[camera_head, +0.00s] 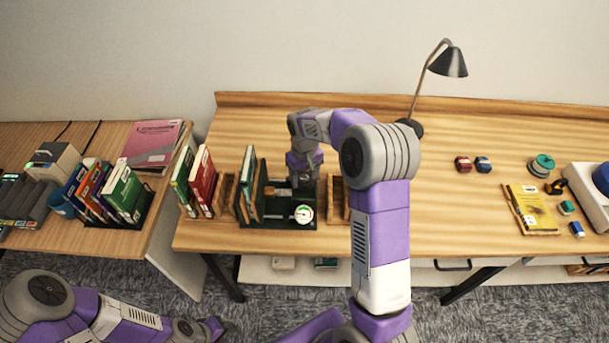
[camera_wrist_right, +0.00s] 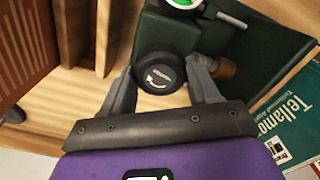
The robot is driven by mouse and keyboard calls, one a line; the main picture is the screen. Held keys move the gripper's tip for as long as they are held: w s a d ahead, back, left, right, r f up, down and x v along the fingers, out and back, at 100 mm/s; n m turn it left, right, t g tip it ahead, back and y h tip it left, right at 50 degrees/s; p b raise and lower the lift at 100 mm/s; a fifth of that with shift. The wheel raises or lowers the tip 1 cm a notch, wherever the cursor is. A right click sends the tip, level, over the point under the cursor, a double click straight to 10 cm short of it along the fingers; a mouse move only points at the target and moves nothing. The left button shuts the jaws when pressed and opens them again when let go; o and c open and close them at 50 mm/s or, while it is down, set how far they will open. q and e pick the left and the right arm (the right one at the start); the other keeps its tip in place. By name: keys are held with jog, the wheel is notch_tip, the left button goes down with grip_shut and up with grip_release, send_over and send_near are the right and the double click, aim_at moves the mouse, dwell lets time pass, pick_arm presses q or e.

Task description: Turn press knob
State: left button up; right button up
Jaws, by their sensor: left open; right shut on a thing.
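The press is a dark green device (camera_head: 258,223) on the desk, with a round white gauge (camera_head: 304,214) on its front. The press knob is a round black knob with a white curved arrow, clear in the right wrist view (camera_wrist_right: 157,73). My right gripper (camera_wrist_right: 160,84) is shut on the knob, one finger on each side of it. In the head view my right gripper (camera_head: 304,180) comes down on the press from above and hides the knob. My left gripper (camera_head: 222,327) is low at the left, in front of the desks, holding nothing visible.
Green and red books (camera_head: 203,178) stand left of the press, and a wooden holder (camera_head: 336,198) stands right of it. A lamp (camera_head: 448,62), a yellow pad (camera_head: 531,208) and small blocks (camera_head: 463,164) are further right. The desk middle is clear.

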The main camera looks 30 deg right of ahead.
aim_at(304, 178)
jog(key=m+p, duration=0.1)
jog(key=m, duration=0.4)
jog(key=shift+r, duration=0.1)
jog(key=shift+m+p, duration=0.5)
jog(key=shift+m, duration=1.7)
jog(key=o, duration=1.1)
jog(key=shift+c, duration=0.2)
notch_tip(304, 178, up, 8)
jog(key=shift+f+p, duration=0.25)
jog(key=shift+p, duration=0.1)
